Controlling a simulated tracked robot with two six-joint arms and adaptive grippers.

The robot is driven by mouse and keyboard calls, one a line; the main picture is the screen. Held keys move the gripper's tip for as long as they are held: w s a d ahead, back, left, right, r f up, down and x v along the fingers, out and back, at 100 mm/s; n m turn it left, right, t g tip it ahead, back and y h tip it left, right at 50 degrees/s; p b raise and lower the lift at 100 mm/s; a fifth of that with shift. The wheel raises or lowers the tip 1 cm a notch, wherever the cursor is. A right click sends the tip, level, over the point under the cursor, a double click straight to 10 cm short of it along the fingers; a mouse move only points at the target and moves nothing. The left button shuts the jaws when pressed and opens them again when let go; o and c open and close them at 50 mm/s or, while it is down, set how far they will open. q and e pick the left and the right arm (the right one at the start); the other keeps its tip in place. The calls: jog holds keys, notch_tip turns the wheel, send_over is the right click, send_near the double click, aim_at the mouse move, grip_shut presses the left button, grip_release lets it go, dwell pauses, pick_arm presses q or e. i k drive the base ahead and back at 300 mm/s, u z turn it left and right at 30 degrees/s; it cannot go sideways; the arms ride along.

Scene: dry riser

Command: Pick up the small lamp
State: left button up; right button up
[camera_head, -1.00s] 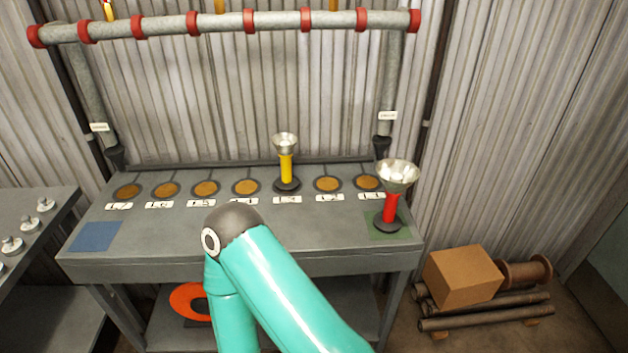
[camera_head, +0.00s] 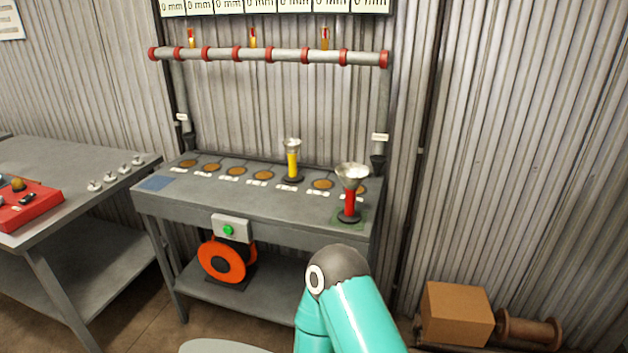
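Two lamp-like things with flared silver heads stand upright on the grey bench (camera_head: 275,222). The smaller-looking one has a yellow body (camera_head: 292,165) and stands on a dark base at the back, in the row of round brown discs. The other has a red body (camera_head: 350,205), a wider head and a dark base, and stands on a green square at the right front corner. Neither of my grippers is in view. Only a teal arm of mine with a grey joint shows at the bottom right of centre, well in front of the bench and touching neither lamp.
A pipe with red rings (camera_head: 270,56) spans above the bench. A box with a green button (camera_head: 230,229) is on the bench front, above an orange ring (camera_head: 222,259). A side table (camera_head: 75,165) stands left. A cardboard box (camera_head: 456,313) is on the floor at right.

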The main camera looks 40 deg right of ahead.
aim_at(292, 145)
jog(key=z, duration=0.1)
jog(key=k, duration=0.4)
jog(key=z, duration=0.65)
jog(key=i, duration=1.05)
jog(key=u, duration=0.05)
